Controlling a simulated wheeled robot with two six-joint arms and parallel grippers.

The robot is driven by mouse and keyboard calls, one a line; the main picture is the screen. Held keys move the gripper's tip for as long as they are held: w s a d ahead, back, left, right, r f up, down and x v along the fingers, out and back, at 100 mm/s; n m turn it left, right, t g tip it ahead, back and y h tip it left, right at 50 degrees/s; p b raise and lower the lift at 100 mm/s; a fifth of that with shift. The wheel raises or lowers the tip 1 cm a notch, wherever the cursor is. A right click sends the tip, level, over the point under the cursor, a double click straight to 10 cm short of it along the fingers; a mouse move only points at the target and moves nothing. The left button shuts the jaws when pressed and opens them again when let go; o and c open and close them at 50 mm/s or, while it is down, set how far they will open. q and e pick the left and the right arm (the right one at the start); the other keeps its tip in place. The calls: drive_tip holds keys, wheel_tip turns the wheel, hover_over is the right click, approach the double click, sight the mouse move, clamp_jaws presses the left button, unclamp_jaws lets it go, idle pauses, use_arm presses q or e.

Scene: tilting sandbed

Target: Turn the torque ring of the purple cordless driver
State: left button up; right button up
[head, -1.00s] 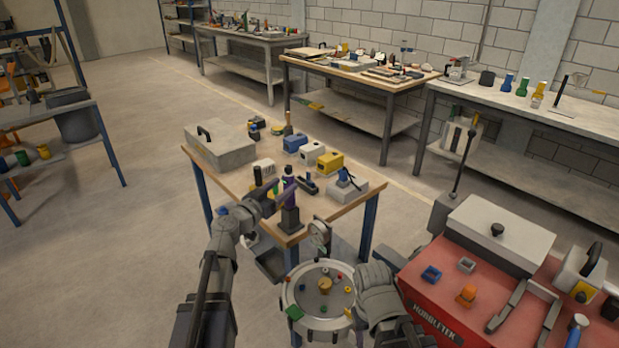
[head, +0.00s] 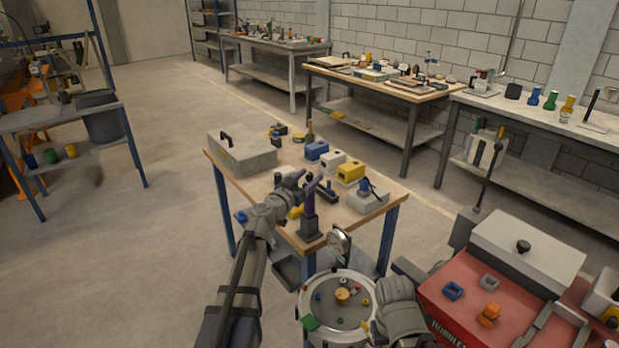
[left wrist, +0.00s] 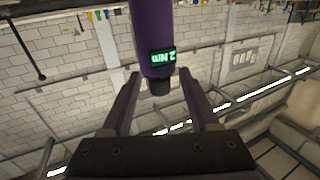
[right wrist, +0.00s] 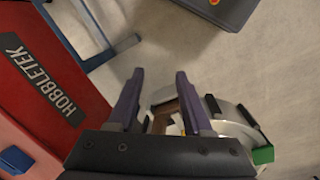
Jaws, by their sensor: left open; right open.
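The purple cordless driver (head: 310,203) stands upright in a dark block at the near corner of the wooden table (head: 272,163). In the left wrist view, its purple body (left wrist: 150,28) carries a small display reading "2 Nm" upside down, with a dark end below. My left gripper (head: 303,181) is at the driver's upper part, open. In the left wrist view its two fingers (left wrist: 159,82) lie on either side of the driver, with gaps showing. I cannot clearly make out the torque ring.
The round tray (head: 370,336) holds several small coloured parts, with a dial gauge (head: 340,242) behind it. A red HOBBLETEK cabinet (head: 450,292) stands at right. A grey case (head: 255,158), blue, white and yellow boxes (head: 351,172) and a grey block share the table.

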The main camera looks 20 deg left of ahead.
use_arm(q)
drive_tip(key=shift+w+d, duration=0.1)
drive_tip(key=shift+w, duration=0.1)
clamp_jaws()
idle(0.4)
